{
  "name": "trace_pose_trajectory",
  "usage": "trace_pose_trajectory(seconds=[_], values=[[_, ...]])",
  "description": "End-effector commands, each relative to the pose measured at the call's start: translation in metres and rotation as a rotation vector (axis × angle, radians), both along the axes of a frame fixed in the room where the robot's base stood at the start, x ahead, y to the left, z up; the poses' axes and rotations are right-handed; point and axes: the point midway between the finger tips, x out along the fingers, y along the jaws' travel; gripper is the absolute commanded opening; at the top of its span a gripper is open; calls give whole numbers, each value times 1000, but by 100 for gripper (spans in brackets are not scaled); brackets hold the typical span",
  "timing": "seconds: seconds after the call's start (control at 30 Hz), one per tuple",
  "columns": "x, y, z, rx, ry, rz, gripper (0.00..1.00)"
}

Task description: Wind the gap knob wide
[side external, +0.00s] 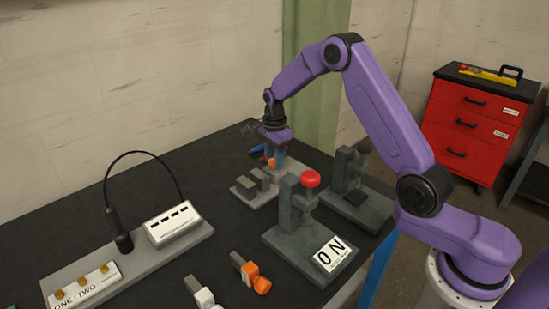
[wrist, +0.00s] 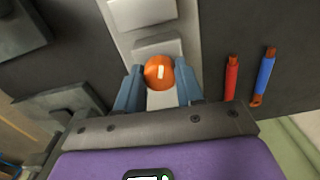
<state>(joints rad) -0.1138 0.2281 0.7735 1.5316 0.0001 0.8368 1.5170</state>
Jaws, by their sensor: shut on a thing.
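The gap knob (wrist: 160,73) is a round orange knob with a white mark on its face, seen in the wrist view between my two blue-grey fingers. My gripper (wrist: 158,88) is shut on it. The knob belongs to a light grey fixture (wrist: 131,21) with raised blocks. In the side view my gripper (side external: 271,155) points down at the back of the table, and the fixture (side external: 243,190) extends toward the front left. There, the fingers and arm mostly hide the knob.
A red pen-like tool (wrist: 231,78) and a blue one (wrist: 265,75) lie right of the fingers. A red-button stand (side external: 311,179) marked ON is close in front. Another dark stand (side external: 345,165) is to the right. A cable station (side external: 190,240) is at front left.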

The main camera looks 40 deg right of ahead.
Motion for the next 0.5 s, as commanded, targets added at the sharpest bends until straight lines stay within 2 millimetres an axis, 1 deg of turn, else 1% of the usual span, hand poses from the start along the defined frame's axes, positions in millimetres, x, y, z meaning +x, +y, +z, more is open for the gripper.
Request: trace_pose_trajectory(seconds=[0.2,0.5], values=[[1,0,1,-1,-2,-48,6],[1,0,1,-1,-3,-59,6]])
